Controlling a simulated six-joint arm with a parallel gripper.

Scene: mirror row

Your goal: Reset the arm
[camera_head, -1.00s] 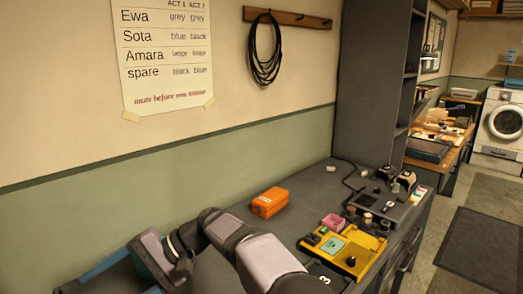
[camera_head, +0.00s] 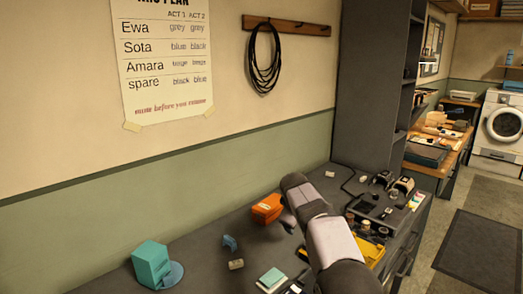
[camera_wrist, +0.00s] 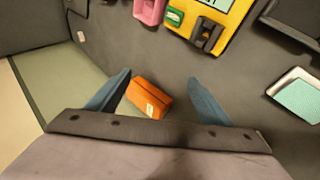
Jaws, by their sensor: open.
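My gripper (camera_wrist: 160,76) shows in the wrist view as two blue fingers spread wide, with nothing clasped. An orange box (camera_wrist: 149,97) appears between the fingers; how far below them it is I cannot tell. In the head view the orange box (camera_head: 266,208) lies on the dark bench, and my arm reaches up beside it, partly covering it. The gripper itself is mostly hidden behind my arm there.
A yellow tray (camera_wrist: 227,22) and a pink block (camera_wrist: 149,10) lie beyond the fingers. A teal box (camera_head: 152,263) stands at the bench's left, with a blue piece (camera_head: 230,242) nearby. A teal-topped pad (camera_head: 271,279) lies in front. Dark equipment (camera_head: 383,207) crowds the right.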

